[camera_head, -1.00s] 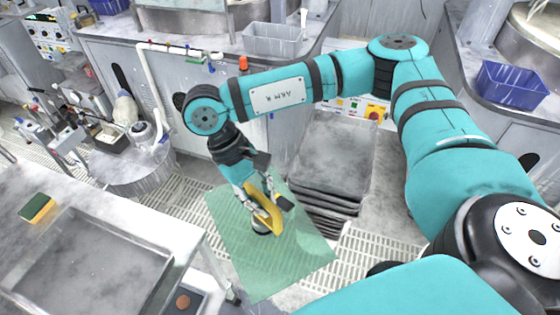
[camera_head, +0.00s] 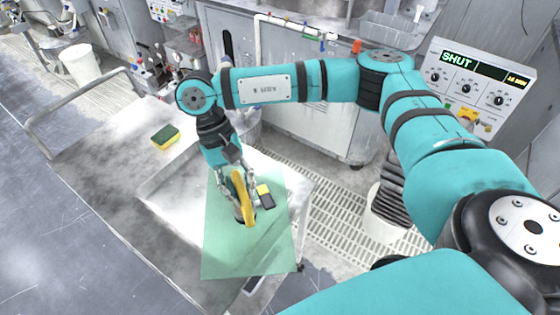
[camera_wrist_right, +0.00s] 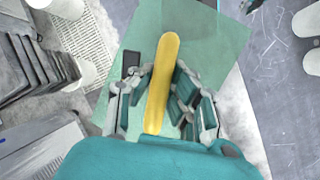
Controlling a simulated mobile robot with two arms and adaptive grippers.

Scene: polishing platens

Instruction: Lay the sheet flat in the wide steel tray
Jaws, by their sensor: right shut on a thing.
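The sheet (camera_head: 235,258) is green and see-through; it also shows in the wrist view (camera_wrist_right: 213,45). A curved yellow handle (camera_head: 243,195) with a dark round base stands on the sheet's middle. My right gripper (camera_head: 242,190) is shut on this handle (camera_wrist_right: 161,85), with fingers on both sides. The wide steel tray (camera_head: 172,188) is on the bench at the left. The sheet is over the tray's right part and sticks out past its near edge. I cannot tell the gap between sheet and tray. My left gripper is not in view.
A yellow and green sponge (camera_head: 165,137) lies on the bench (camera_head: 105,150) behind the tray. A control panel (camera_head: 475,85) reading SHUT stands at the right. Floor grating (camera_head: 335,215) is to the right of the bench. The bench's left part is clear.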

